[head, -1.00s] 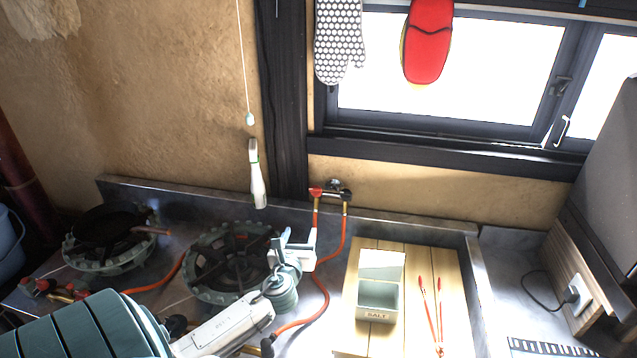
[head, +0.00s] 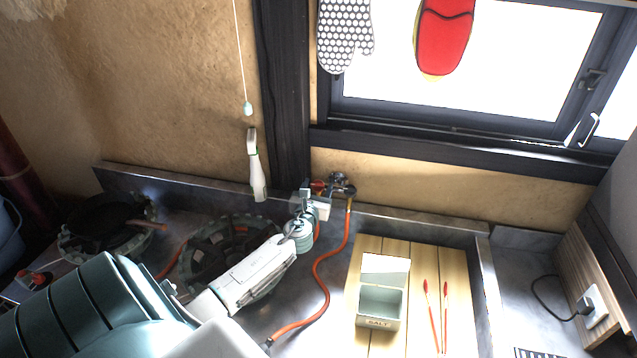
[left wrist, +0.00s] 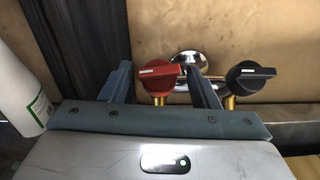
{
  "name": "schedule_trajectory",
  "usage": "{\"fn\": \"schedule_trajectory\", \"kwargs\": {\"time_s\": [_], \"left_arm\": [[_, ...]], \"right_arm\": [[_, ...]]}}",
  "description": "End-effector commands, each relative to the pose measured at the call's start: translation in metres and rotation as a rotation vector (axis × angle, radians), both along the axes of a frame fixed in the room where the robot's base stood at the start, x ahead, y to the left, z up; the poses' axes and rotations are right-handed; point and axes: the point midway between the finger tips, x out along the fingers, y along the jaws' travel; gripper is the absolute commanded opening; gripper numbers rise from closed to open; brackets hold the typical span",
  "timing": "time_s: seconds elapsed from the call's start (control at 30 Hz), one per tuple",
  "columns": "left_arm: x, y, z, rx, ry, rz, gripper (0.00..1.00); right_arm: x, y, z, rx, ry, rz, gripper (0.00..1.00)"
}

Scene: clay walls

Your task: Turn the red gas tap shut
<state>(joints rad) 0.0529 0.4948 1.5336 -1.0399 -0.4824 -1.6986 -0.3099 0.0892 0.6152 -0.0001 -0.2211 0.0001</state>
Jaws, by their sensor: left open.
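The red gas tap (left wrist: 158,78) is on the wall pipe in the left wrist view, its handle and white mark lying about level. It shows between the two fingers of my left gripper (left wrist: 164,88), which is open. I cannot tell whether either finger touches it. In the head view my left gripper (head: 312,196) is at the wall fitting and partly hides the red tap (head: 318,185). A black tap (left wrist: 250,75) is just right of the right finger. My right gripper is not in view.
An orange hose (head: 322,280) runs down from the fitting. A white bottle (left wrist: 20,95) is close left of my left gripper. Two gas burners (head: 225,250) are at left. A wooden board (head: 410,330) with a salt box (head: 380,303) and red tongs (head: 436,315) is at right.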

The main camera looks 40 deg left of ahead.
Motion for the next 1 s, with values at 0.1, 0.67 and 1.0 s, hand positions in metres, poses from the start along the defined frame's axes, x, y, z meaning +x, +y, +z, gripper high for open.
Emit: {"fn": "schedule_trajectory", "kwargs": {"time_s": [0.1, 0.67, 1.0], "left_arm": [[0.010, 0.005, 0.000, -0.002, 0.000, 0.001, 0.55], [0.015, 0.008, -0.001, -0.001, 0.000, 0.000, 0.20], [0.014, 0.008, 0.000, 0.064, 0.037, -0.090, 0.15]], "right_arm": [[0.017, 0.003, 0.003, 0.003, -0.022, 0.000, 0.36], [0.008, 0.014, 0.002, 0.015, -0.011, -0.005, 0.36], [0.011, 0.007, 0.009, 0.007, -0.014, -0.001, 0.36]]}}
